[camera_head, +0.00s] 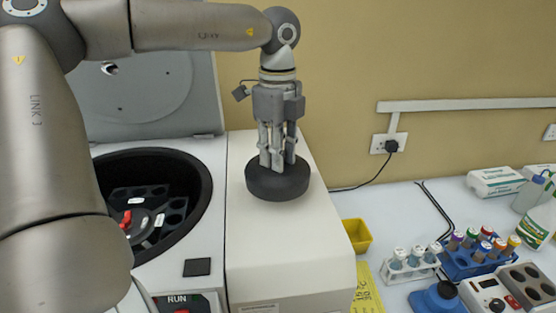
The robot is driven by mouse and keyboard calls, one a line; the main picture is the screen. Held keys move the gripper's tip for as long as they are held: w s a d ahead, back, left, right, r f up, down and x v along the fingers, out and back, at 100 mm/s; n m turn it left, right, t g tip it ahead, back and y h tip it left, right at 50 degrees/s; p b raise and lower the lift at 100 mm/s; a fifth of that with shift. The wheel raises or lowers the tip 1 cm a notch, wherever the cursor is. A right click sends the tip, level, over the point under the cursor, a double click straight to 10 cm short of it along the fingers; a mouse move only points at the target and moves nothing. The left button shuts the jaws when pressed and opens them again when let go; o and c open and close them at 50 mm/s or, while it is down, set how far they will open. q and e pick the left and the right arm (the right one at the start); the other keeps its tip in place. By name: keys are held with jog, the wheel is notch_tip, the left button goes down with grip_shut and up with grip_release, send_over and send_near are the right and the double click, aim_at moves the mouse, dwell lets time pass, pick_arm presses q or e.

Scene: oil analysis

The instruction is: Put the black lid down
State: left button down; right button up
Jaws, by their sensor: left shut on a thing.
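The black lid (278,184) is a thick round disc over the light top panel on the right side of the centrifuge (285,245). My left gripper (277,162) points straight down and is shut on the lid's middle. The lid looks level and at or very near the panel surface; I cannot tell whether it touches. My right gripper is not in view.
The centrifuge bowl (201,205) is open at the left, with a dark rotor inside and its grey cover (150,95) raised behind. To the right stand a yellow container (357,235), a white tube rack (410,272), a blue tube rack (470,264) and bottles (538,225).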

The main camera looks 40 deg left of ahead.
pick_arm(q)
jog(key=shift+w+a+f, duration=0.1)
jog(key=shift+w+f, duration=0.05)
jog(key=shift+f, duration=0.05)
notch_tip(320, 180, down, 3)
jog(key=shift+f+p, duration=0.1)
jog(key=shift+p, duration=0.55)
jog(key=shift+w+a, duration=0.1)
jog(key=shift+f+b, duration=0.2)
jog(key=shift+b, duration=0.1)
jog(key=c, duration=1.7)
grip_release()
jog(key=o, duration=0.5)
jog(key=shift+c, duration=0.2)
jog(key=shift+r, duration=0.1)
